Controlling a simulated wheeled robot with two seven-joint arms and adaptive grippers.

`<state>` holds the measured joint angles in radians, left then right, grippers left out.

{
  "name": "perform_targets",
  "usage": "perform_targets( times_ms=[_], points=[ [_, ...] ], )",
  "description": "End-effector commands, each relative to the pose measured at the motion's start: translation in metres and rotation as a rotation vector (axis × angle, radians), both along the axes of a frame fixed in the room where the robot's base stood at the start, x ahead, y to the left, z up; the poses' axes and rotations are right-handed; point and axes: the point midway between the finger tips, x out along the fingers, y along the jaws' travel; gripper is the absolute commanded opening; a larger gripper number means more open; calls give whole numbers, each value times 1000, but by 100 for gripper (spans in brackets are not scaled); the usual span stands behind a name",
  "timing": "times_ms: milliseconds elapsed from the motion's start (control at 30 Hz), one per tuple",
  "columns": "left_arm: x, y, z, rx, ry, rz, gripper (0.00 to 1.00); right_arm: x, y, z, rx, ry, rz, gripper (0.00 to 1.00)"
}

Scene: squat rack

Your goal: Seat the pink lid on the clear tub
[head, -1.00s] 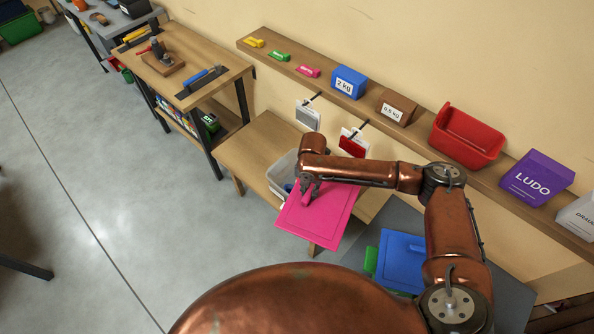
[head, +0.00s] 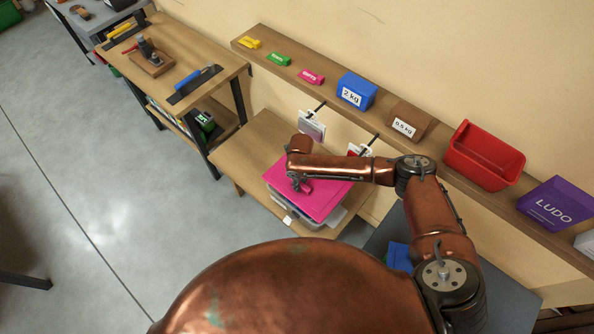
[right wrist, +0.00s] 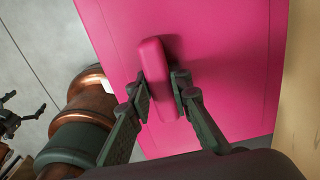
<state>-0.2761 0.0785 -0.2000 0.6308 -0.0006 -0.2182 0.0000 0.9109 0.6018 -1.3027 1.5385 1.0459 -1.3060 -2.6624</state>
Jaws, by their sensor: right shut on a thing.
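The pink lid (head: 315,202) is a flat rectangular panel with a raised bar handle. My right gripper (head: 298,180) is shut on that handle. In the right wrist view my right gripper (right wrist: 163,92) has a finger on each side of the handle of the pink lid (right wrist: 230,60). The clear tub (head: 292,213) stands on the low wooden table under the lid, mostly hidden by it; its near wall shows with a white label. The lid lies over the tub's top; I cannot tell whether its edges are seated.
The low wooden table (head: 240,155) has free room to the left. A blue lidded box (head: 398,257) shows partly on a grey surface at right. A wall shelf (head: 330,85) holds blocks, a red bin (head: 484,156) and a purple box (head: 556,205). A wooden workbench (head: 140,85) with tools stands at left.

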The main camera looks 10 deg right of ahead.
Motion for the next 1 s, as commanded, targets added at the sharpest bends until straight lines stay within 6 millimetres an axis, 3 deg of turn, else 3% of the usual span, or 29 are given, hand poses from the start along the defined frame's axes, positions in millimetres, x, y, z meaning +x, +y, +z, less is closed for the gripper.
perform_targets(
  times_ms=[167, 500, 567, 800, 1000],
  points=[
    [-1, -1, 0, -1, 2, 0, 100, -3, 0, 1, 0, -2, 9, 0],
    [-64, 3, 0, 4, 77, 16, 100, 2, 2, -1, -7, -7, 10, 0],
    [-62, 3, -3, 5, 75, 15, 100, 2, 1, -4, -7, -5, 8, 0],
    [-19, 2, -10, 2, 21, 5, 100, 1, 1, -18, -7, -4, 7, 0],
    [-17, 2, -20, 2, 21, 4, 100, 1, 1, -33, -6, -4, 7, 0]
  ],
)
